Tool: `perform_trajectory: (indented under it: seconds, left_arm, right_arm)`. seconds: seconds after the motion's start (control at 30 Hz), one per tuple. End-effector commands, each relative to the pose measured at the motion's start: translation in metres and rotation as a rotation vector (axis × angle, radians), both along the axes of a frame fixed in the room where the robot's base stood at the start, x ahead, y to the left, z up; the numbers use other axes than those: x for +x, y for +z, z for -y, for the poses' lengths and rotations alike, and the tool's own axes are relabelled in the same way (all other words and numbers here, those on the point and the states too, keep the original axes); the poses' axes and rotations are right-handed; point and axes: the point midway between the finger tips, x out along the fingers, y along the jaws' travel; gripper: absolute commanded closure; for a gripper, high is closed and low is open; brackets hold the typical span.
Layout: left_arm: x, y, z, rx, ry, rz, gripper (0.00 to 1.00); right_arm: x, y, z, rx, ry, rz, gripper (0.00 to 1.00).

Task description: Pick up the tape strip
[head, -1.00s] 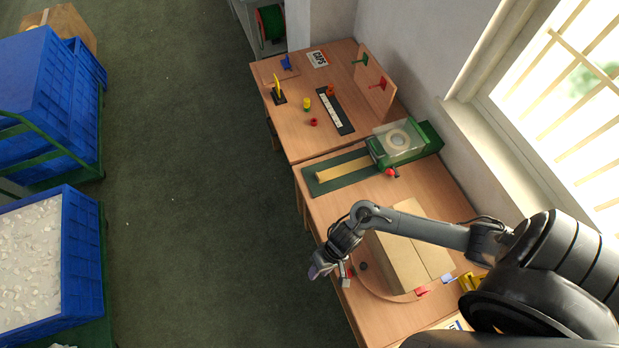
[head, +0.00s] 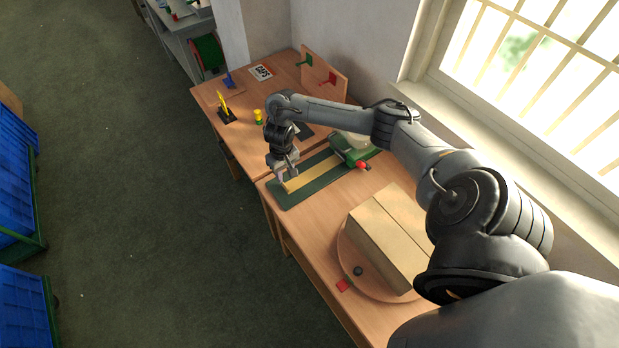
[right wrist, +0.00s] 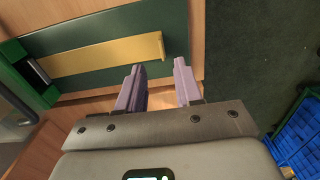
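The yellow-tan tape strip (head: 314,170) lies flat along a green mat (head: 286,199) on the workbench, running from the green tape dispenser (head: 347,150). In the right wrist view the strip (right wrist: 110,54) stretches from the dispenser at the left to its free end near the mat's right edge. My right gripper (head: 285,173) is at the strip's free end. In the right wrist view its two purple fingers (right wrist: 158,84) are apart with nothing between them, just short of the strip's end. My left gripper is out of view.
A cardboard box (head: 387,237) stands on a round wooden turntable (head: 352,266) nearer on the bench. A red knob (head: 361,165) is on the dispenser.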

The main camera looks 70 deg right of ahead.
Motion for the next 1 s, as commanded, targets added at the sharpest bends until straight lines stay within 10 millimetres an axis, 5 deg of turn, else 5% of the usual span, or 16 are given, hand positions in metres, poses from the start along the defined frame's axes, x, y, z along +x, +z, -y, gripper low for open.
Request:
perform_trajectory:
  seconds: [0.63,1.0]
  left_arm:
    - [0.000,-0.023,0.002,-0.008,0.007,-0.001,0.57]
    - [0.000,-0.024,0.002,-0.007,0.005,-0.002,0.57]
  right_arm:
    - [0.004,-0.069,0.001,0.001,0.001,-0.001,0.65]
    - [0.004,-0.075,0.001,-0.001,0.001,0.000,0.66]
